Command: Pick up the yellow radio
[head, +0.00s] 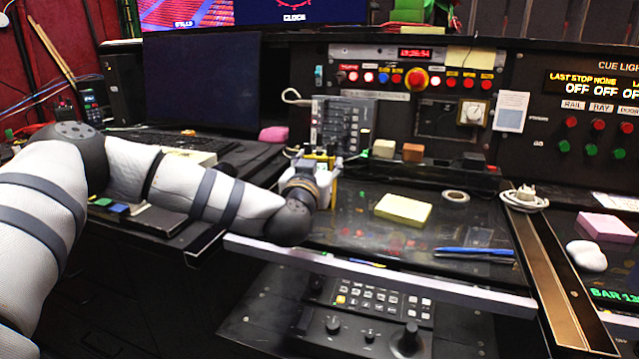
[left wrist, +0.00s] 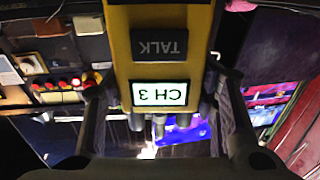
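The yellow radio (head: 333,190) stands upright at the back left of the black desk, mostly hidden behind my left gripper (head: 325,172) in the head view. In the left wrist view the radio (left wrist: 158,50) fills the top middle, upside down, with a dark TALK patch and a lit CH 3 display. Its dark knobs point down in that picture. The fingers of my left gripper (left wrist: 163,85) lie along both sides of the radio and appear to press on it. I cannot tell whether its base is off the desk. My right gripper is not in view.
A yellow note pad (head: 403,209), a tape roll (head: 456,196) and blue pens (head: 474,252) lie on the desk. Small blocks (head: 413,152) sit on the ledge right of the radio. A control panel (head: 420,100) rises behind. A pale rail (head: 400,278) edges the front.

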